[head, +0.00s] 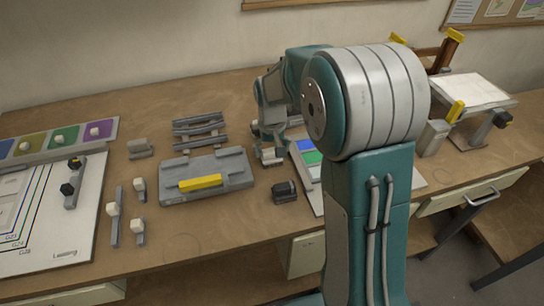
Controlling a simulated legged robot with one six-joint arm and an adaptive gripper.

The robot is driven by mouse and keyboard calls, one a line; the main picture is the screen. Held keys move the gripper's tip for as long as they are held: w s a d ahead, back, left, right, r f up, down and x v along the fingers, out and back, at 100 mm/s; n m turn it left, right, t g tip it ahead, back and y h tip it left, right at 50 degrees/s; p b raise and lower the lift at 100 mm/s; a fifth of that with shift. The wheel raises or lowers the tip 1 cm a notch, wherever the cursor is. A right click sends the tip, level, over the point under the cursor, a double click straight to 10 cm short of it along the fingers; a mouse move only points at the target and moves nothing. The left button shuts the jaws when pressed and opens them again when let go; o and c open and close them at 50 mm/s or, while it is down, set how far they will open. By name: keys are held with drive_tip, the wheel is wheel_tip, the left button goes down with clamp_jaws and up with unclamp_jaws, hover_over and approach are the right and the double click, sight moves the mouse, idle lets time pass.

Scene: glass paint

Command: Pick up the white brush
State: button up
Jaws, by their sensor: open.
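A brush-like tool with a white head (114,212) and a long grey handle lies on the left of the table. Two shorter white-headed tools (139,185) and (137,226) lie just right of it. I cannot tell for sure which of them is the white brush. My gripper (271,157) is open and points down near the table's middle, well right of these tools, with nothing seen between its fingers. My own arm hides part of the table behind it.
A grey tray (225,179) with a yellow block (200,183) lies between the white-headed tools and my gripper. A grey rack (200,130) is behind it. A white sheet (75,240) covers the left.

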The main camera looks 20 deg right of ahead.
drive_tip(key=shift+a+f, duration=0.15)
drive_tip(key=shift+f, duration=0.7)
drive_tip(key=c, duration=0.9)
drive_tip(key=shift+r, duration=0.3)
drive_tip(key=r, duration=0.3)
drive_tip(key=shift+s+d+r, duration=0.2)
drive_tip(key=shift+s+r, duration=0.05)
drive_tip(key=shift+s, duration=0.05)
drive_tip(key=shift+c, duration=0.2)
drive_tip(key=s+d+r, duration=0.4)
drive_tip(key=s+r, duration=0.5)
drive_tip(key=s, duration=0.3)
drive_tip(key=shift+s+d, duration=0.25)
drive_tip(key=shift+d, duration=0.15)
